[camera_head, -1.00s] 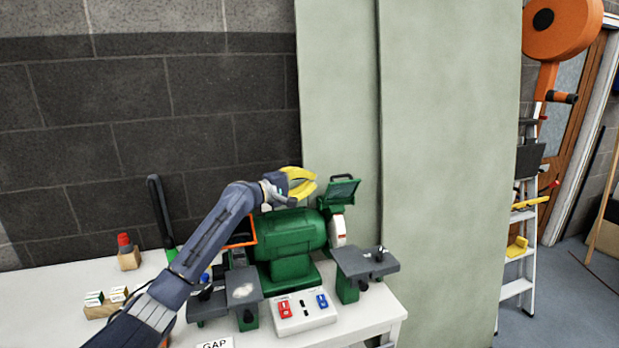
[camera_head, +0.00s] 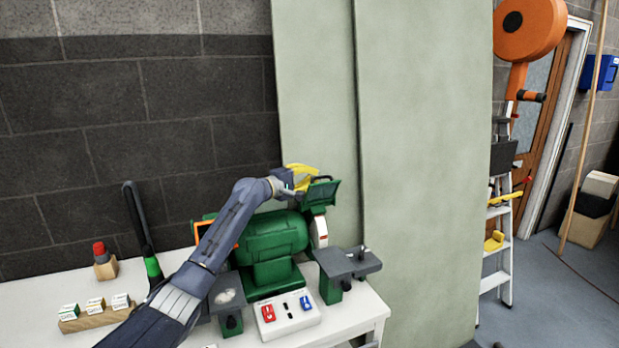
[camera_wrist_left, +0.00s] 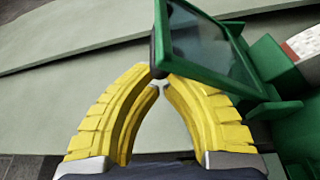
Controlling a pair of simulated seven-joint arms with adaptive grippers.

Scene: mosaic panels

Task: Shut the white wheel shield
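The white wheel shield (camera_head: 321,194) is a green-framed clear panel on the right end of the green bench grinder (camera_head: 273,240). It stands raised above the white wheel (camera_head: 321,232). My left gripper (camera_head: 314,170) has yellow fingers and is at the shield's upper left edge. In the left wrist view the shield (camera_wrist_left: 205,50) is just beyond the fingertips (camera_wrist_left: 159,77), which meet with nothing seen between them. The tips are very close to the shield's dark near edge; I cannot tell whether they touch. My right gripper is out of view.
A switch box (camera_head: 288,315) with red and blue switches stands before the grinder. A grey tool rest (camera_head: 348,264) is below the white wheel. A wooden block of small boxes (camera_head: 95,312) and a red-topped item (camera_head: 103,258) are left. A pale green panel (camera_head: 420,180) stands behind.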

